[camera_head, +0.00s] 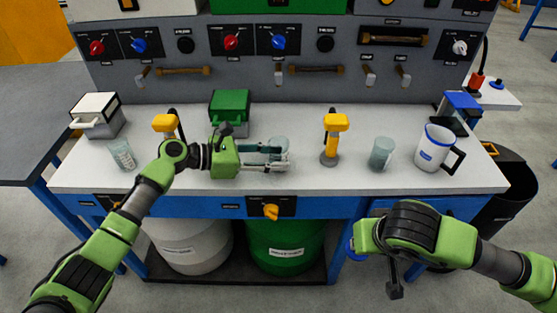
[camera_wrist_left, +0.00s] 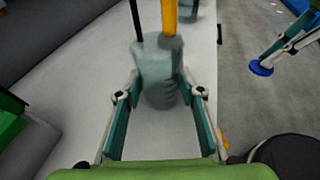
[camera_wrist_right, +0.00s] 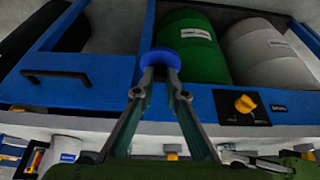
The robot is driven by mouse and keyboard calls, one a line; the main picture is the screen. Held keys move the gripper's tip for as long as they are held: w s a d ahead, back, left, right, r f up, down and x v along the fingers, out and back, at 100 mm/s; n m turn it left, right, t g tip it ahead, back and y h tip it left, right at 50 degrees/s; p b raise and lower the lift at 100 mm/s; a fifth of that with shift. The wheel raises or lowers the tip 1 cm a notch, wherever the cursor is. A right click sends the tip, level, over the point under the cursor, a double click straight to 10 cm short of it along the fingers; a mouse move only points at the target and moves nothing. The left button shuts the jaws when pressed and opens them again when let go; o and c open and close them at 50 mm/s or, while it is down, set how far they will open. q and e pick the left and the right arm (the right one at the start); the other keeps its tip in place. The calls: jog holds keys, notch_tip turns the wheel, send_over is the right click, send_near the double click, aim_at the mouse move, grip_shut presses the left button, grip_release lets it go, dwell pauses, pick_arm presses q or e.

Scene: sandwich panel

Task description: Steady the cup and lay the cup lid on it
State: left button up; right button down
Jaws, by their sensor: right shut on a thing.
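A translucent grey-green cup (camera_wrist_left: 157,75) stands on the white bench top between the fingers of my left gripper (camera_wrist_left: 160,92). The fingers are open on either side of the cup, which looks upright. In the head view my left gripper (camera_head: 278,157) partly covers the cup (camera_head: 272,146). My right gripper (camera_wrist_right: 160,78) is shut on the round blue cup lid (camera_wrist_right: 160,58). The lid is held in front of the bench's front edge, low and to the right of the cup. It also shows in the left wrist view (camera_wrist_left: 262,68).
A yellow-topped tool (camera_head: 333,138) stands right of the cup, with another translucent cup (camera_head: 381,153) and a white mug (camera_head: 430,150) beyond. A green box (camera_head: 229,109) is behind my left gripper. Drums (camera_head: 285,245) stand under the bench.

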pick_arm(q)
jog(key=shift+o, duration=0.2)
pick_arm(e)
jog(key=w+a+r, duration=0.6)
jog(key=a+r, duration=0.1)
jog(key=a, duration=0.3)
jog(key=w+a+r, duration=0.6)
jog(key=a, duration=0.4)
pick_arm(q)
jog(key=shift+c, duration=0.2)
pick_arm(e)
jog(key=w+d+r, duration=0.1)
jog(key=w+r, duration=0.8)
jog(key=shift+f, duration=2.85)
